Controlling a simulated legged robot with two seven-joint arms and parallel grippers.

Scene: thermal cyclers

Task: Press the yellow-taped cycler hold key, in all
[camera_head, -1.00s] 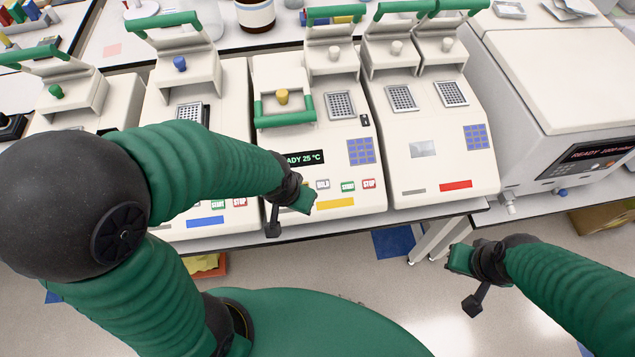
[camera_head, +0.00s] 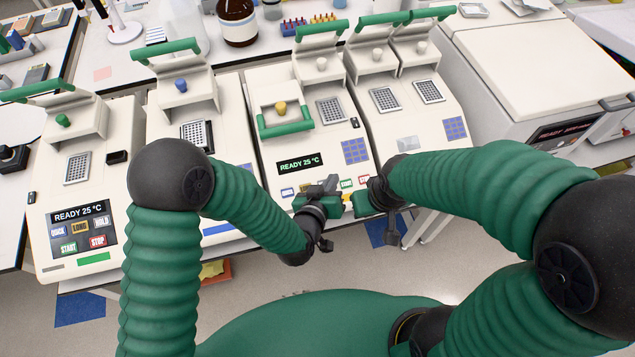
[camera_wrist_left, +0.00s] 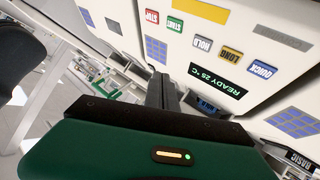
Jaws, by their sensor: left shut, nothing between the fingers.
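The yellow-taped cycler (camera_head: 270,140) stands in the middle of the row, its display reading READY 25 °C. Its yellow tape (camera_wrist_left: 200,10) shows in the wrist view. There its hold key (camera_wrist_left: 203,45) sits between the start key (camera_wrist_left: 174,25) and the long key (camera_wrist_left: 231,55). In the head view my left gripper covers the hold key. My left gripper (camera_head: 330,186) is shut and empty over the front key panel. In the wrist view its fingers (camera_wrist_left: 162,82) appear beside the keys; contact cannot be told. My right gripper (camera_head: 360,203) is close beside it; its jaws are unclear.
A green-taped cycler (camera_head: 75,185) with similar keys stands at the far left. A blue-taped cycler (camera_head: 185,125) is left of the middle one, and another cycler (camera_head: 395,115) is on its right. A large white instrument (camera_head: 535,75) stands further right.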

